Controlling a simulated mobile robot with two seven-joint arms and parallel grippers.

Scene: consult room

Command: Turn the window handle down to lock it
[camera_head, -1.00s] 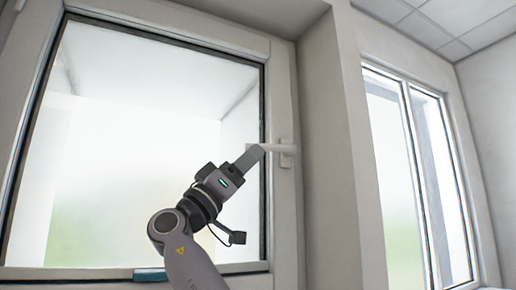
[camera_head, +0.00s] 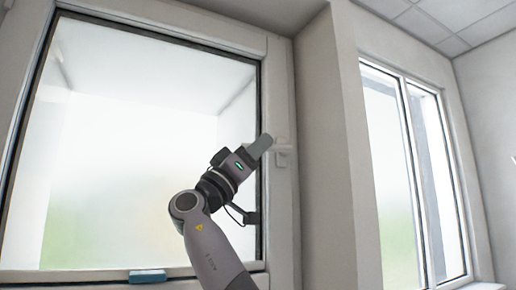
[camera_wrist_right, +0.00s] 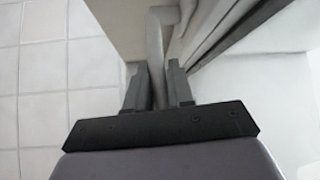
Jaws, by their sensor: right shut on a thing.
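The white window handle (camera_head: 284,149) is on the right side of the window frame. Its visible part sticks out to the left, roughly level, from its base plate. My right gripper (camera_head: 263,144) comes up from below and covers the handle's left part in the head view. In the right wrist view, the handle's grip (camera_wrist_right: 157,72) runs between the two dark fingers of my right gripper (camera_wrist_right: 158,90), which are shut on it. The handle bends near the frame there. My left gripper is not in view.
The large window's frame (camera_head: 283,215) surrounds frosted-looking glass close behind my right arm. A small blue block (camera_head: 147,276) is at the window's lower edge. A wall corner (camera_head: 325,150) and a second window (camera_head: 415,180) stand to the right.

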